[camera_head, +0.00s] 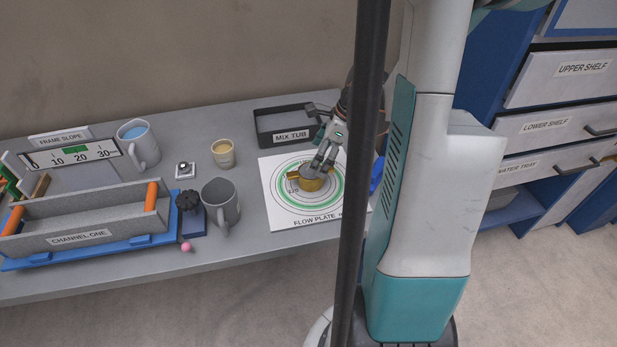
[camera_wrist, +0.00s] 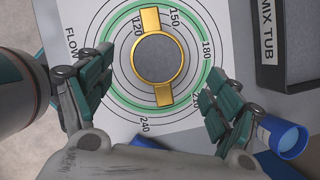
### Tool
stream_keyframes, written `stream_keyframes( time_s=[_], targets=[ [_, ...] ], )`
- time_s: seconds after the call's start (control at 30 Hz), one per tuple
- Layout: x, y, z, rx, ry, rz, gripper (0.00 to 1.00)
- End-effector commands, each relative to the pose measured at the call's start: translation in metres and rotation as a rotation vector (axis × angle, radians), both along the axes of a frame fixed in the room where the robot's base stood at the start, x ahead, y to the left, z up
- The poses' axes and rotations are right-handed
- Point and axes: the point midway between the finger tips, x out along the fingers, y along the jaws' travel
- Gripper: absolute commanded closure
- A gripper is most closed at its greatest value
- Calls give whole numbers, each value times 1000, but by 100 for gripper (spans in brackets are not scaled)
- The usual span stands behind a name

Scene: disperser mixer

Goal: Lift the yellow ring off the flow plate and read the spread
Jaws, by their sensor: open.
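The yellow ring (camera_wrist: 177,78) stands at the middle of the white flow plate (camera_wrist: 115,12), inside the printed circles; it has a tab on two opposite sides. Grey fill shows inside the ring in the wrist view. A green band and the numbers 120 to 240 are printed around it. In the head view the ring (camera_head: 311,184) is partly covered by my gripper (camera_head: 320,170), above the flow plate (camera_head: 283,216). In the wrist view my gripper (camera_wrist: 148,98) is open, with its fingers apart on either side of the ring's lower part; contact cannot be told.
The dark mix tub (camera_head: 283,124) stands behind the plate. A blue-capped object (camera_wrist: 287,138) is close to my right-hand finger. Mugs (camera_head: 221,203), a tan cup (camera_head: 223,155) and the channel one trough (camera_head: 85,222) stand to the left.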

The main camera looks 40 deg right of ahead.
Motion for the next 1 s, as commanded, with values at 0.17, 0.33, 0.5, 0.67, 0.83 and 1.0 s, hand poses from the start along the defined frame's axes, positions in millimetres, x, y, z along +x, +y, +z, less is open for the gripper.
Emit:
stream_keyframes(
  time_s=[0.17, 0.33, 0.5, 0.67, 0.83, 1.0],
  targets=[
    [6, 4, -17, 0, 0, 0, 17],
    [7, 6, -24, 1, -1, 0, 17],
    [12, 11, -47, 0, -1, 1, 17],
    [19, 16, -65, -2, 0, 1, 17],
    [19, 16, -67, -2, 1, -2, 17],
    [19, 16, -66, -3, 1, -1, 35]
  ],
)
